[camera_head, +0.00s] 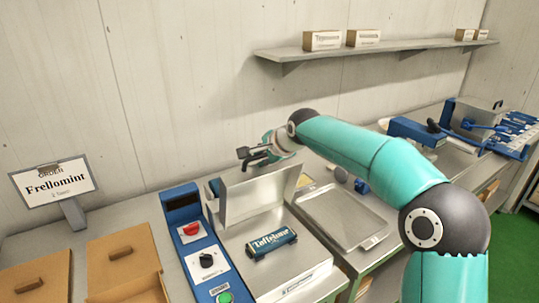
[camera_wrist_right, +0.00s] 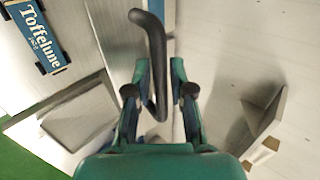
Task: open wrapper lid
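The wrapper (camera_head: 285,265) is a silver box on the counter with a blue control panel (camera_head: 200,250) on its left. Its metal lid (camera_head: 252,188) stands raised, roughly upright, at the back. A blue packet labelled Toffelune (camera_head: 272,242) lies inside on the bed; it also shows in the right wrist view (camera_wrist_right: 38,36). My right gripper (camera_head: 258,153) is at the lid's top edge. In the right wrist view, the dark curved lid handle (camera_wrist_right: 156,50) runs between the fingers of my right gripper (camera_wrist_right: 160,92), with gaps visible at both sides. My left gripper is out of view.
A grey tray (camera_head: 340,217) lies right of the wrapper. Brown boxes (camera_head: 125,265) and a Frellomint order sign (camera_head: 55,183) stand at the left. A wall shelf (camera_head: 375,48) with small boxes is behind. Blue and silver equipment (camera_head: 470,120) stands far right.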

